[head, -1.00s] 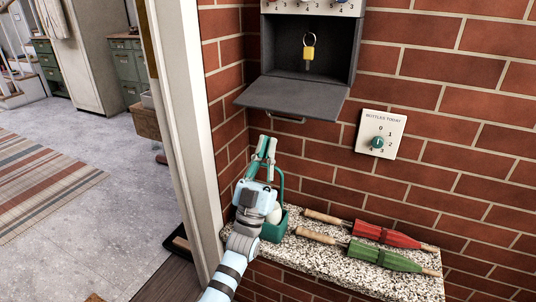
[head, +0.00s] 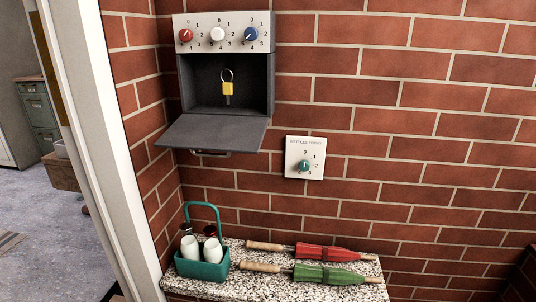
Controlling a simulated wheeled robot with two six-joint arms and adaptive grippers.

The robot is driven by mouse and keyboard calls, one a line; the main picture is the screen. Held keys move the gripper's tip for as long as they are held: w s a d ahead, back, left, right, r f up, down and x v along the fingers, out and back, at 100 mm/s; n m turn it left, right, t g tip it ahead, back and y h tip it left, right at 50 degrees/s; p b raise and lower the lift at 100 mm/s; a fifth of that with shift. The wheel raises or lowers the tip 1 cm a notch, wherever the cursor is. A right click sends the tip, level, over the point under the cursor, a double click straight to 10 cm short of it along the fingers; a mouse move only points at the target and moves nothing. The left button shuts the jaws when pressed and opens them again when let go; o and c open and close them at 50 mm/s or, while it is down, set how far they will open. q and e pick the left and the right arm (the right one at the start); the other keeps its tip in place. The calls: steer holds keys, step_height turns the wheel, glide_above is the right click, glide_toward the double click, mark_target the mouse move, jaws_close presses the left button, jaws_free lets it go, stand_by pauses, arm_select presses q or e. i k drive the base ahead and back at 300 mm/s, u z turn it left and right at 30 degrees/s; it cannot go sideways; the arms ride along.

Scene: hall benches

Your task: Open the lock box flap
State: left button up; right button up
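The lock box (head: 226,84) is mounted on the brick wall. Its grey flap (head: 214,132) hangs open, folded down and out below the box mouth, with a handle (head: 210,153) at its front edge. A key (head: 228,90) with a yellow tag hangs inside on a ring. Three dials, red (head: 185,36), white (head: 217,35) and blue (head: 251,34), sit on the pale panel above the opening. Neither of my grippers is in the head view now.
A "Bottles today" plate (head: 305,147) with a teal dial is on the wall right of the flap. A white door frame (head: 92,150) stands at left.

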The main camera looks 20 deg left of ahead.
mark_target(229, 133)
steer(key=z, duration=0.5)
steer(key=i, duration=0.6)
steer(key=u, duration=1.25)
